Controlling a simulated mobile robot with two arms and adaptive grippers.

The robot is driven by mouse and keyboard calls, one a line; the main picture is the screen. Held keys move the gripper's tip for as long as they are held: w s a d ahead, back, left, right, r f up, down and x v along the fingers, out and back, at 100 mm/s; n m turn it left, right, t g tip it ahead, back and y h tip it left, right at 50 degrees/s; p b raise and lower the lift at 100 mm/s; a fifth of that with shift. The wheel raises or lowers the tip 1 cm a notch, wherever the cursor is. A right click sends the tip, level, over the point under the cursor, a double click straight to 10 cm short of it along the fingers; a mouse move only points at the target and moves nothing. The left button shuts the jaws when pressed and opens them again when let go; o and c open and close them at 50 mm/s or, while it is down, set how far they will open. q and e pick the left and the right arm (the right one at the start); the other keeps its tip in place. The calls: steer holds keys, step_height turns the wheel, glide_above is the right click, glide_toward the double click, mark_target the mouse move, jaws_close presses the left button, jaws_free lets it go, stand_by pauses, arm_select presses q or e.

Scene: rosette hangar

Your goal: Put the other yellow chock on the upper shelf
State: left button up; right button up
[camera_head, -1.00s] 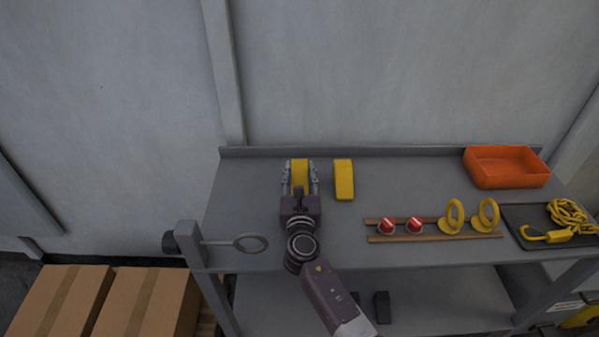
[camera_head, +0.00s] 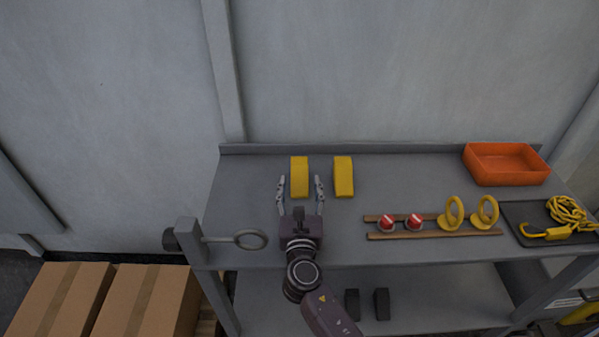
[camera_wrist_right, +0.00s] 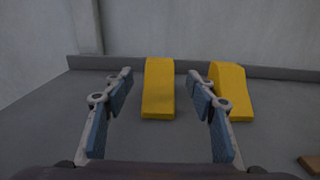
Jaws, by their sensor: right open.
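Two yellow chocks stand side by side near the back of the grey upper shelf (camera_head: 250,190). The left chock (camera_head: 299,177) is straight ahead of my right gripper (camera_head: 300,182), and the other chock (camera_head: 343,177) stands a little to its right. My right gripper is open and empty, its fingertips close to the near end of the left chock. In the right wrist view the left chock (camera_wrist_right: 158,88) shows between and beyond the open fingers. The right chock (camera_wrist_right: 230,92) shows beyond the right finger. My left gripper is not in view.
An orange bin (camera_head: 507,165) stands at the back right. Wooden rails (camera_head: 435,235) hold red-topped items and yellow rings. Two dark blocks (camera_head: 381,304) lie on the lower shelf. A ringed rod (camera_head: 235,240) juts at the left post.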

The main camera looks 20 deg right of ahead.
steer(key=v, duration=0.5)
steer(key=shift+s, duration=0.15)
